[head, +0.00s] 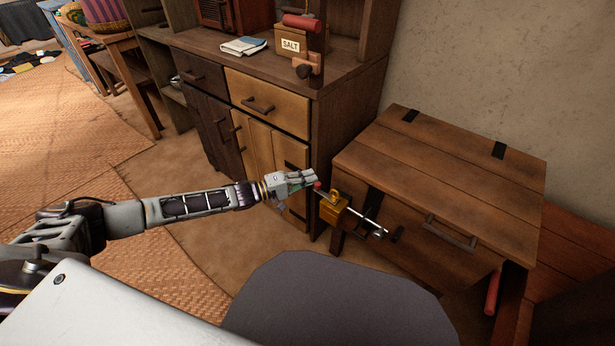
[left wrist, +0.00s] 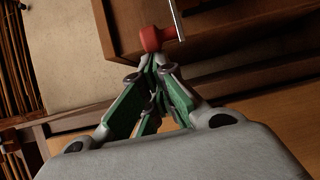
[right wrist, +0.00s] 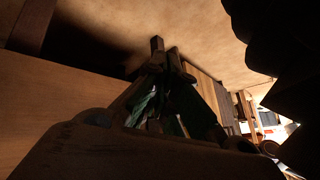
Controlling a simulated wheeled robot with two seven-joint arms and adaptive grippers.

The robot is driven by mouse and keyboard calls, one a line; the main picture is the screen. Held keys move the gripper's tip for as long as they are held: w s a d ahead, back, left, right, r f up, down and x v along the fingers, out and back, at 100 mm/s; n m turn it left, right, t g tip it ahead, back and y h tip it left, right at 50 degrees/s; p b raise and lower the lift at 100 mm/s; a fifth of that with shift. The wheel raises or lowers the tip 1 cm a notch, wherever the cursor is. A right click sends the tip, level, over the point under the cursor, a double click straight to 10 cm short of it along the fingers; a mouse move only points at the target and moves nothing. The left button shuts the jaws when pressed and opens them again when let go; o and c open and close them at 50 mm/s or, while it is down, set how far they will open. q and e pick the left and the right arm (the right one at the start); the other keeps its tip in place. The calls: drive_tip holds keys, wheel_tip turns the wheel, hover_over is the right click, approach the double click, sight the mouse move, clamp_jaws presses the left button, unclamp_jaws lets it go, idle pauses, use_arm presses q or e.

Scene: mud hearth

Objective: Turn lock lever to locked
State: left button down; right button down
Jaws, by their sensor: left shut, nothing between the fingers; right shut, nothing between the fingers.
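The lock on the front of the wooden chest (head: 440,165) has a brass body (head: 333,209) and a thin metal rod (head: 368,222) reaching right. A lever with a red knob (head: 318,187) stands at its left end. My left gripper (head: 315,177) is shut and empty, its fingertips right beside the red knob. In the left wrist view the red knob (left wrist: 157,38) sits just beyond the shut fingertips (left wrist: 158,62); I cannot tell whether they touch. My right gripper shows only in the right wrist view (right wrist: 165,60), dark, shut and empty, away from the lock.
A dark wooden cabinet (head: 320,130) stands left of the chest, with a salt box (head: 289,45) and a folded cloth (head: 244,46) on top. The chest has a front handle (head: 450,233). A woven mat (head: 60,110) covers the floor at left.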

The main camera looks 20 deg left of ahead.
drive_tip(key=shift+a+r, duration=0.1)
drive_tip(key=shift+r, duration=0.15)
drive_tip(key=shift+r+p, duration=0.15)
drive_tip(key=shift+p, duration=0.2)
